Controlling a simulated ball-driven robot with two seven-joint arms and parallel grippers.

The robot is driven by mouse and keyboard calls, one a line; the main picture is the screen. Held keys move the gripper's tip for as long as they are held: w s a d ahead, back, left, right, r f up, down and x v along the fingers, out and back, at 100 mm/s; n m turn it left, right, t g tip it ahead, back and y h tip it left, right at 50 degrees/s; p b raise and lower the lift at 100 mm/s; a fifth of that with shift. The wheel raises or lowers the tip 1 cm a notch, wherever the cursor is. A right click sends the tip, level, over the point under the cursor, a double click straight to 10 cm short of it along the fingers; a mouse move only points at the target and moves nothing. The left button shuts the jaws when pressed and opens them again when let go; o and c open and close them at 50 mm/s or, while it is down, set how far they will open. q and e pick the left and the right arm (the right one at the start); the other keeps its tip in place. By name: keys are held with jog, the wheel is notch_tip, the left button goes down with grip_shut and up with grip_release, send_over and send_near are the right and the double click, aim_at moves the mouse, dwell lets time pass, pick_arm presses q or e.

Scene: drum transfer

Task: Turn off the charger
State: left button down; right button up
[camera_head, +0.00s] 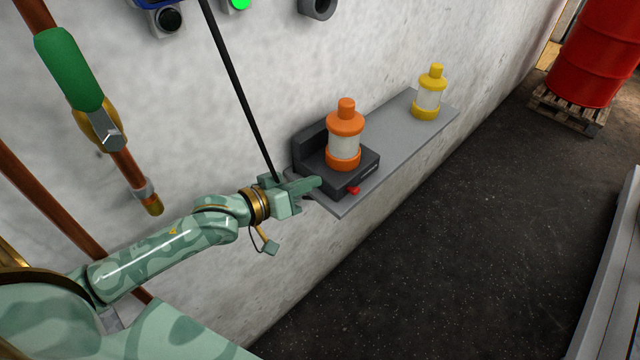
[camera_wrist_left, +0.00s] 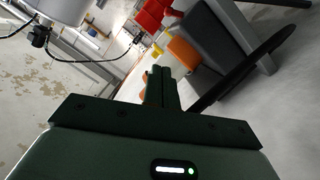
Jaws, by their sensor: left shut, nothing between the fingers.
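The dark charger (camera_head: 308,152) sits on the near end of a grey wall shelf, with an orange lantern (camera_head: 346,125) upright in it. A small red switch (camera_head: 353,190) sticks out low on the charger's front side. My left gripper (camera_head: 319,183) is shut and empty, its fingertips close to the charger's near lower corner, left of the red switch. I cannot tell whether they touch the charger. In the left wrist view, the shut fingers (camera_wrist_left: 162,88) point toward the orange lantern (camera_wrist_left: 184,53) and the charger (camera_wrist_left: 214,35). My right gripper is not in view.
A yellow lantern (camera_head: 430,95) stands farther along the shelf (camera_head: 388,136). A black rod (camera_head: 236,80) slants down the wall behind my left gripper. Copper pipes with a green-handled valve (camera_head: 68,68) hang at left. A red drum (camera_head: 598,50) stands on a pallet; the dark floor is open.

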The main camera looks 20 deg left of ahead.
pick_arm(q)
jog(key=b, duration=0.2)
send_over(353, 190)
jog(key=a, duration=0.3)
jog(key=shift+s+f, duration=0.25)
jog(key=shift+f, duration=0.8)
jog(key=shift+s+d+f+b, duration=0.2)
jog(key=shift+d+f, duration=0.05)
jog(key=shift+f, duration=0.35)
jog(key=shift+s+d+f+b, duration=0.15)
jog(key=shift+d+f, duration=0.1)
jog(key=shift+f, duration=0.35)
jog(key=shift+s+d+f, duration=0.15)
jog(key=shift+d+f, duration=0.1)
jog(key=shift+f, duration=0.25)
jog(key=shift+r, duration=0.1)
jog(key=shift+s+d+m+p, duration=0.1)
jog(key=shift+m+p, duration=0.2)
jog(key=shift+p, duration=0.15)
jog(key=shift+d+m+p, duration=0.1)
jog(key=shift+m+p, duration=0.2)
jog(key=shift+p, duration=0.15)
